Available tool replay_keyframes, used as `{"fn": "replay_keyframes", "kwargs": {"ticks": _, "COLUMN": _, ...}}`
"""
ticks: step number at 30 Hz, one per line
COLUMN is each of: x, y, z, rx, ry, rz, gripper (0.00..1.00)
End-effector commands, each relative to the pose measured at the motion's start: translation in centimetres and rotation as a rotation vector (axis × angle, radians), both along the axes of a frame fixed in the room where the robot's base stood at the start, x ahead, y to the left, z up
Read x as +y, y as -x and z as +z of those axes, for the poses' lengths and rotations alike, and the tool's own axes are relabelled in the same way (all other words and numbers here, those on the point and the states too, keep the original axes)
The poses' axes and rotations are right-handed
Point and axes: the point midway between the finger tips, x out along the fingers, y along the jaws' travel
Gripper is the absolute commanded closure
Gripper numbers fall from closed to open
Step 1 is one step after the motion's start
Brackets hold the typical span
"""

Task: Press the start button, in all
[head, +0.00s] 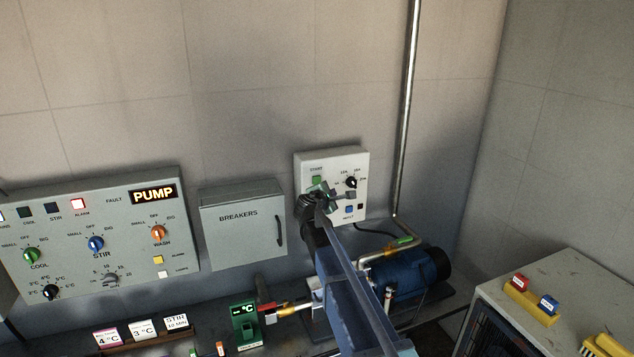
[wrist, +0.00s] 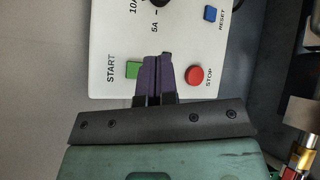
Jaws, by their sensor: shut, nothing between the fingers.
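The green START button (wrist: 133,70) is on a white control box, with the word START beside it. In the head view the button (head: 316,180) shows at the upper left of the box, above my gripper. My gripper (wrist: 158,58) is shut and empty, its dark purple fingers together in front of the box. In the wrist view the fingers lie just right of the green button and cover its right edge. I cannot tell whether they touch the box. In the head view my gripper (head: 322,190) hides part of the box's lower left.
The red STOP button (wrist: 194,76) is close to the right of the fingers. A blue RESET button (wrist: 211,14) and a black dial (head: 351,182) are on the same box. The breaker cabinet (head: 243,220) is left of it; a blue pump motor (head: 405,278) is below right.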

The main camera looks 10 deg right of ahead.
Motion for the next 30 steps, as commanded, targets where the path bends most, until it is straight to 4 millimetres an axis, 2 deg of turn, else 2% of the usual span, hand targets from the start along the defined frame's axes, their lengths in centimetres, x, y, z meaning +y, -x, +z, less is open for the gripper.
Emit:
{"fn": "replay_keyframes", "kwargs": {"ticks": 9, "x": 1.0, "y": -4.7, "z": 0.0, "rx": 0.000, "ry": 0.000, "rz": 0.000, "gripper": 1.00}}
{"fn": "replay_keyframes", "kwargs": {"ticks": 15, "x": 1.5, "y": -6.9, "z": 0.0, "rx": -0.001, "ry": -0.001, "rz": 0.000, "gripper": 1.00}}
{"fn": "replay_keyframes", "kwargs": {"ticks": 30, "x": 1.6, "y": -7.3, "z": 0.0, "rx": -0.001, "ry": -0.001, "rz": 0.000, "gripper": 1.00}}
